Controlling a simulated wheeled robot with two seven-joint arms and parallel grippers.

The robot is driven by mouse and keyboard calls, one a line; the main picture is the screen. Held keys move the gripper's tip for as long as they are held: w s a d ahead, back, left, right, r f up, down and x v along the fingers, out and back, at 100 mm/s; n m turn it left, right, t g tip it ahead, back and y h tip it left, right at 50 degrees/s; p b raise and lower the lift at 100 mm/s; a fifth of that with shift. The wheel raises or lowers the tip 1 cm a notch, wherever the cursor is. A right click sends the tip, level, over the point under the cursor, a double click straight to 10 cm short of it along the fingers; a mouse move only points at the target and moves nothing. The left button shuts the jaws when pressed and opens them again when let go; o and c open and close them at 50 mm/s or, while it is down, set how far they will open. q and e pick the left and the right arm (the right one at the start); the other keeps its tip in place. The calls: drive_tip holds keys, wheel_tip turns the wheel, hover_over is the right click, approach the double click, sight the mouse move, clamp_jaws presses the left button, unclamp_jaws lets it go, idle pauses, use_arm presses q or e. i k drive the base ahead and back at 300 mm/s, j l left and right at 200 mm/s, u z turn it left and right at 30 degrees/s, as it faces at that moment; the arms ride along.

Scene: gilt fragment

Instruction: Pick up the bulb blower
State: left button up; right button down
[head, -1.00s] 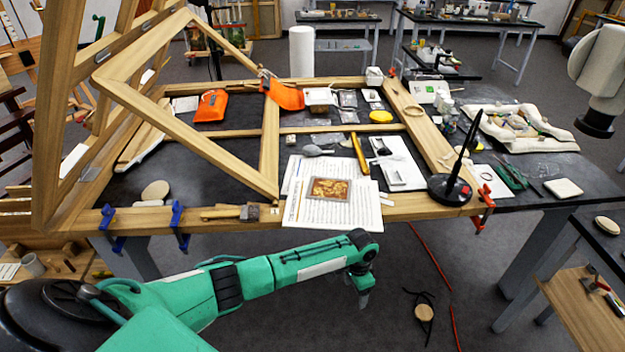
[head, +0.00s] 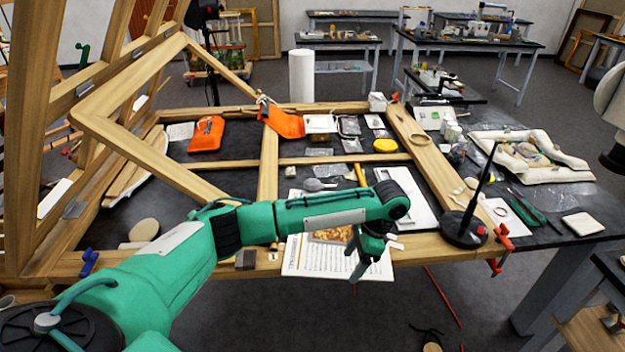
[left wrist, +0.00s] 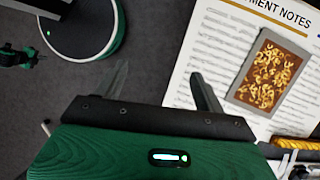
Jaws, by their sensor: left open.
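The bulb blower (head: 317,184), a small grey bulb with a thin nozzle, lies on the dark table inside the wooden frame, just beyond my left forearm. My left gripper (head: 358,268) hangs over the front edge of the frame, pointing down, nearer to me and to the right of the blower. Its fingers (left wrist: 162,85) stand apart and empty in the left wrist view, beside the sheet of notes. The blower is not seen in the left wrist view. My right gripper is not in view.
A printed sheet (head: 308,262) with a gilt fragment (head: 330,235) lies at the front, partly behind my arm. A yellow-handled tool (head: 361,174) is right of the blower. Orange pouches (head: 207,133), a yellow disc (head: 386,145) and a black stand (head: 464,228) are around. The frame's slanted bars rise at left.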

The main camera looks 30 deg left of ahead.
sight(322, 186)
drive_tip(key=i+j, duration=1.3)
drive_tip(key=j, duration=0.15)
